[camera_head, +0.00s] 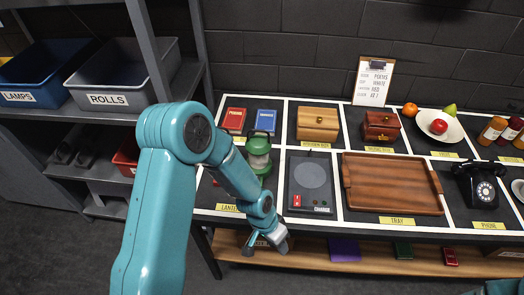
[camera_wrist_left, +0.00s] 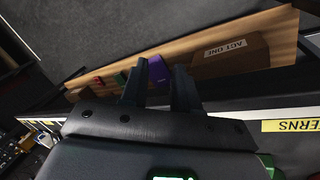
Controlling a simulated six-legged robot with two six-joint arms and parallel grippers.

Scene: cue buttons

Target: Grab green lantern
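The green lantern (camera_head: 259,147) stands upright on the table's left section, above the yellow label that reads LANTERNS in part. My left arm crosses in front of its lower left side. My left gripper (camera_head: 265,246) is below and in front of the lantern, past the table's front edge and near the lower shelf. In the left wrist view the gripper (camera_wrist_left: 160,92) has its two dark fingers apart with nothing between them. A green patch at that view's lower right corner may be part of the lantern. My right gripper is out of view.
Right of the lantern is a dark scale-like device (camera_head: 311,176), then a wooden tray (camera_head: 395,185) and a black phone (camera_head: 480,188). Red and blue books (camera_head: 266,120) lie behind the lantern. The lower shelf (camera_head: 330,258) holds an ACT ONE box (camera_wrist_left: 231,58) and small items.

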